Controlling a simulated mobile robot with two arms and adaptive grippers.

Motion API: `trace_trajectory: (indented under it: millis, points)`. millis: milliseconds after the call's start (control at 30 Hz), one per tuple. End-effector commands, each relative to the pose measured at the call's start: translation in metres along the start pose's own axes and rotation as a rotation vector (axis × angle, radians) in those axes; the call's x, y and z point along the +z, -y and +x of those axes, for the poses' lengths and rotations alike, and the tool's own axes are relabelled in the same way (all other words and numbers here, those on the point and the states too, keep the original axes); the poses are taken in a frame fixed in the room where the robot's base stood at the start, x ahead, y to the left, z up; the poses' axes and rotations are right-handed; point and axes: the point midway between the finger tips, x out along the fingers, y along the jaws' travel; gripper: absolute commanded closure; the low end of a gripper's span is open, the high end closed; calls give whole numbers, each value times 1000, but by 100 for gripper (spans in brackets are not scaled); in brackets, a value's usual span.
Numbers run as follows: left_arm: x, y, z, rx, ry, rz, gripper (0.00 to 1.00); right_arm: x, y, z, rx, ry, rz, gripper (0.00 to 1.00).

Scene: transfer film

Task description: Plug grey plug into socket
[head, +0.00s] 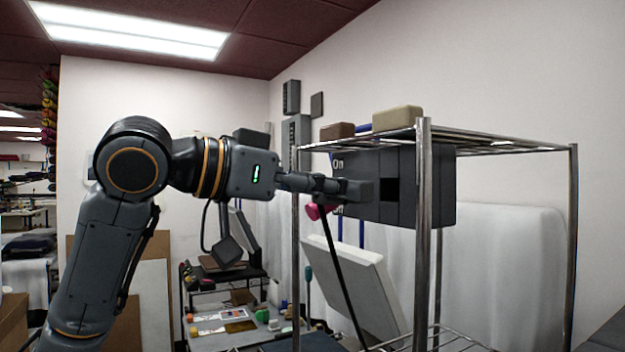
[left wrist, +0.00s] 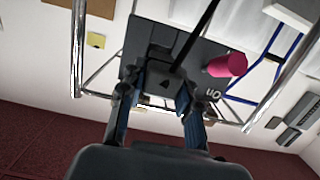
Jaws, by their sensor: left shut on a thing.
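My left gripper (head: 345,188) is shut on the grey plug (left wrist: 165,82), which sits between its two fingers in the left wrist view. A black cable (head: 343,270) hangs down from the plug. The plug is in front of the dark grey socket box (head: 435,190) under the rack's top shelf. A black square opening (head: 390,190) shows on the box. I cannot tell whether the plug touches the box or is in a socket, as the fingers hide its front. A pink plug (head: 318,211) sits at the box beside my gripper; it also shows in the left wrist view (left wrist: 228,66). My right gripper is not in view.
A metal wire rack (head: 423,250) surrounds the box, with upright posts close to my left gripper. A tan block (head: 397,118) and a brown block (head: 337,131) lie on its top shelf. A white panel (head: 358,285) leans below. A cluttered low table (head: 240,325) stands behind.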

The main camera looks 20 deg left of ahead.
Motion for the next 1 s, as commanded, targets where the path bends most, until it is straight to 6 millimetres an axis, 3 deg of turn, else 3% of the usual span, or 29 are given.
trace_trajectory:
  millis: [400,1000]
  points:
    - [-4,0,26,0,0,0,100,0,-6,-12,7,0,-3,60]
    - [-4,0,27,-1,-1,0,100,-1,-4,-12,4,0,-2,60]
